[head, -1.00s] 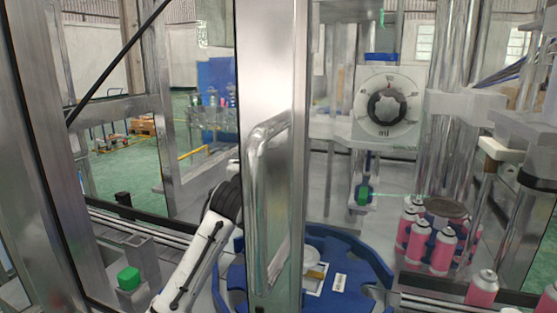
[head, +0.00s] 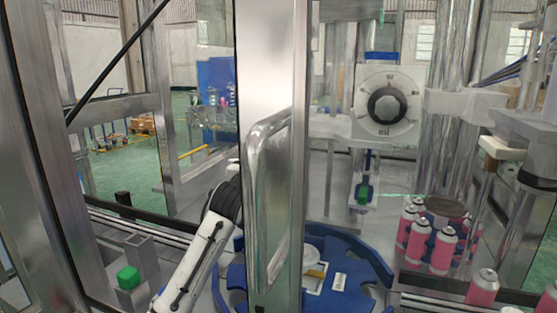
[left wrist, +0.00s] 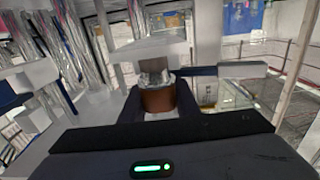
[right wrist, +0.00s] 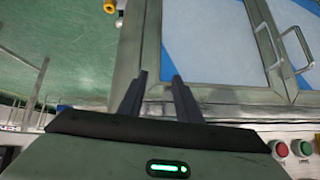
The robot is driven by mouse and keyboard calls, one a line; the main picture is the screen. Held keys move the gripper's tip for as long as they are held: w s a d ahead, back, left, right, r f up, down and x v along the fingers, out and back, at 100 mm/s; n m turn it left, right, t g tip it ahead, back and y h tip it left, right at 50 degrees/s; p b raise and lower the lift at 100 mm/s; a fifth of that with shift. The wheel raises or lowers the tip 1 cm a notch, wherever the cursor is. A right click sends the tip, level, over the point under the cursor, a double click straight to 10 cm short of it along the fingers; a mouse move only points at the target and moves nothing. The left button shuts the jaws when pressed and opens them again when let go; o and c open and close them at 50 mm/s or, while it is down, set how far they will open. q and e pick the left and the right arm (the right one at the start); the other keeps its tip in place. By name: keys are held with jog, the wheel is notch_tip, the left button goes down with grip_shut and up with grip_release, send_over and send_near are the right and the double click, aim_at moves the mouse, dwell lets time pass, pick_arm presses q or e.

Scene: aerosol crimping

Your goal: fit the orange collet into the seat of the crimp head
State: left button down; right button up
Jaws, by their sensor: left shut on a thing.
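The orange collet (left wrist: 158,99) shows brownish orange in the left wrist view. My left gripper (left wrist: 156,108) is shut on it, a finger on each side. A bright metal part (left wrist: 156,78) shows right at the collet's top, under a grey block (left wrist: 155,62) that looks like part of the crimp head. I cannot tell whether the collet touches the seat or lies below it. In the head view the door post hides my left gripper and the collet. My right gripper (right wrist: 158,82) is open and empty, outside near a metal-framed door.
A steel door post (head: 270,100) with a handle stands in front of my left arm. A blue star wheel (head: 350,250) lies beyond it. Pink cans (head: 445,250) stand at the right. A dial unit (head: 388,103) hangs above. Red and green buttons (right wrist: 280,149) sit near my right gripper.

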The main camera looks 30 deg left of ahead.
pick_arm(q)
jog(key=shift+f, duration=0.15)
jog(key=c, duration=1.3)
grip_release()
jog(key=shift+d, duration=0.1)
jog(key=shift+f, duration=0.1)
jog(key=shift+f, duration=0.1)
jog(key=b+v, duration=0.1)
jog(key=v, duration=0.9)
jog(key=shift+s+b, duration=0.25)
jog(key=shift+b, duration=0.15)
jog(key=shift+r, duration=0.25)
